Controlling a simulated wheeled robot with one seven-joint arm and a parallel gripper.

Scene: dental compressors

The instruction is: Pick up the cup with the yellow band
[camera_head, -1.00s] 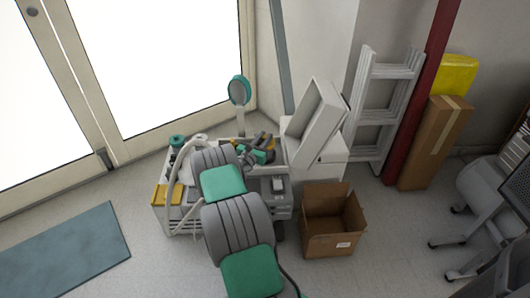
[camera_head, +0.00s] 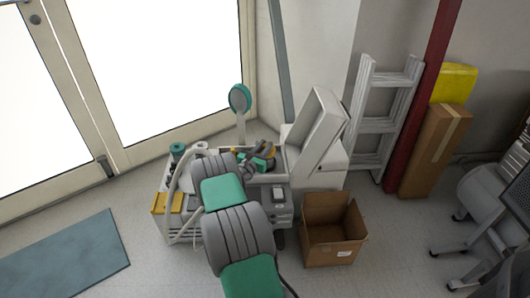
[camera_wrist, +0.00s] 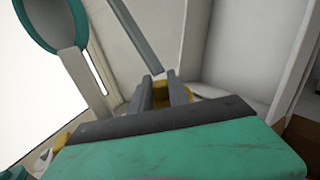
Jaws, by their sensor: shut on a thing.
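A yellow piece (camera_wrist: 160,90), apparently the yellow band of the cup, shows between the two dark fingers of my gripper (camera_wrist: 161,84) in the wrist view. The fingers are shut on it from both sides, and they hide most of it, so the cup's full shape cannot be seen. In the head view my gripper (camera_head: 264,156) is over the top of the white cart, with a bit of yellow beside it. I cannot tell there whether the cup is clear of the cart.
The white cart (camera_head: 178,228) carries a round green-rimmed mirror (camera_head: 240,98) on a post and a green-topped container (camera_head: 178,150). An open cardboard box (camera_head: 330,248) and a ladder (camera_head: 376,125) stand farther right.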

